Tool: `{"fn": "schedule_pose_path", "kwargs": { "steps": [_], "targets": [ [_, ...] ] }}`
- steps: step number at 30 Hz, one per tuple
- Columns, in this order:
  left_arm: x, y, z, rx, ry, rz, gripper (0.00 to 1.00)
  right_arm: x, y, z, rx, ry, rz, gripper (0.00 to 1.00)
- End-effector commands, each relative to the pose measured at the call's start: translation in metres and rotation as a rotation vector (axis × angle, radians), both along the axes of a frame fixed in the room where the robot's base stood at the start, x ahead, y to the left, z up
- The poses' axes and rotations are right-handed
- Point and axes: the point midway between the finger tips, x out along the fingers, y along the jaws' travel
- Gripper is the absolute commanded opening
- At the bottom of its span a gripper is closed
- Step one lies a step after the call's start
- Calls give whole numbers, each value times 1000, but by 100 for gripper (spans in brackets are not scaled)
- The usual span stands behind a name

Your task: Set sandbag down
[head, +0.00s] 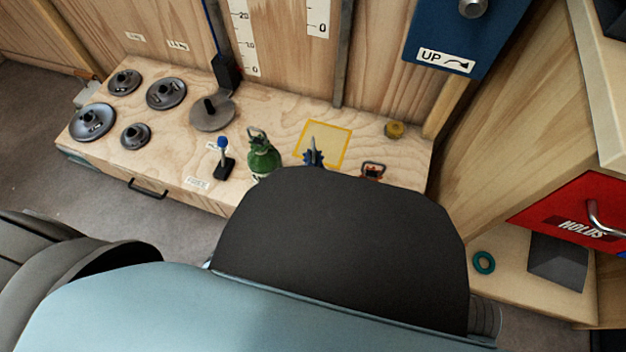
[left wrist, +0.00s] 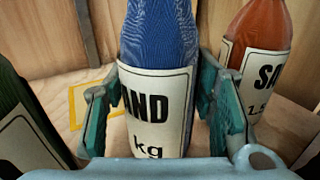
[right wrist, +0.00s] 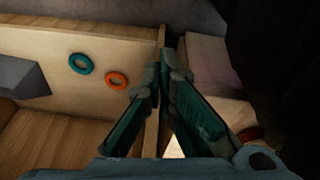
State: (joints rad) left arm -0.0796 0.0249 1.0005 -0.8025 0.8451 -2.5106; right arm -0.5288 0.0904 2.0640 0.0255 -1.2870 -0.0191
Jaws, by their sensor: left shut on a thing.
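The blue sandbag (left wrist: 158,40), with a white label, stands upright between the fingers of my left gripper (left wrist: 160,110), which is shut on it. In the head view the top of the blue sandbag (head: 313,157) shows at the near edge of a yellow-outlined square (head: 325,145) on the bench. My dark arm link hides the left gripper there. In the left wrist view the yellow outline (left wrist: 84,100) lies behind and left of the bag. The bag's base is hidden, so I cannot tell if it touches the bench. My right gripper (right wrist: 168,78) is empty, its fingertips together.
A green bag (head: 263,155) stands left of the blue one, an orange bag (head: 373,170) to the right. Several grey weights (head: 166,93), a blue-topped stand (head: 223,158) and a yellow-brown knob (head: 395,130) are on the bench. A teal ring (right wrist: 82,64) and orange ring (right wrist: 116,80) lie on a shelf.

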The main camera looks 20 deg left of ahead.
Motion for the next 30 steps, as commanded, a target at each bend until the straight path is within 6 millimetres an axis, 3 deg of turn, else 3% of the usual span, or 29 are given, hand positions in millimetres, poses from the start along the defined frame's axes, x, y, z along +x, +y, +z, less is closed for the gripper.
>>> {"fn": "schedule_pose_path", "kwargs": {
  "steps": [14,15,18,30],
  "targets": [
    [1,-1,-4,-3,-5,-2,0,-2,1,8,-3,5,5,0],
    [0,0,-6,-1,0,-1,52,-2,1,8,-3,5,4,0],
    [0,0,-6,-1,-1,-1,68,-2,1,8,-3,5,5,0],
    [0,0,-2,0,-1,0,71,-2,0,8,-3,6,5,0]
  ]
}}
